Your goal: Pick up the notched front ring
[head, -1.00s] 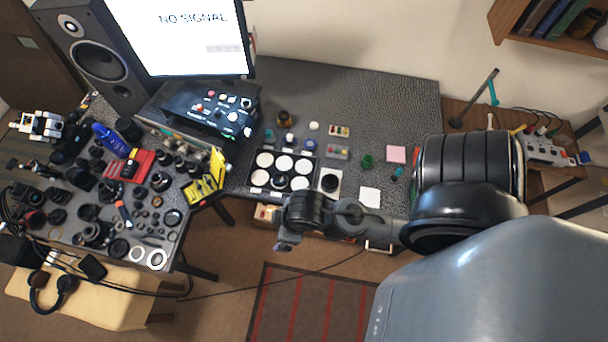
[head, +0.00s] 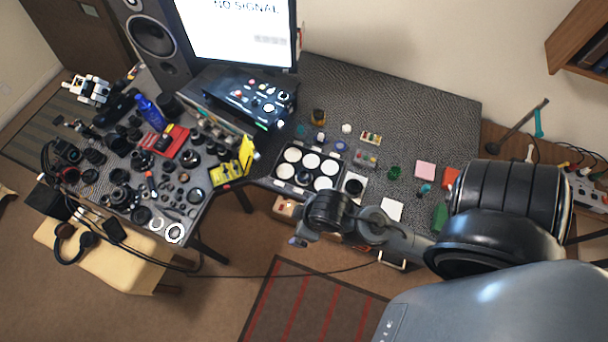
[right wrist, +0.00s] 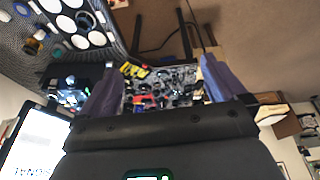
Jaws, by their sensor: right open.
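I cannot tell which part is the notched front ring. A black ring-like part (head: 303,178) sits on the tray with white round pads (head: 283,187), on the right-hand desk. Another dark round part (head: 354,186) lies on a white square beside the tray. Two pale rings (head: 174,232) lie at the front edge of the left bench. My right gripper (head: 299,241) is in front of the desk edge, apart from these parts. In the right wrist view its two fingers are spread with nothing between them (right wrist: 162,68). My left gripper is not in view.
The left bench is crowded with lens parts, a red tray (head: 165,141) and a yellow holder (head: 233,170). A control box (head: 262,97) stands below the monitor (head: 240,32). The right desk's back area (head: 420,115) is clear. A stool (head: 110,265) holds headphones.

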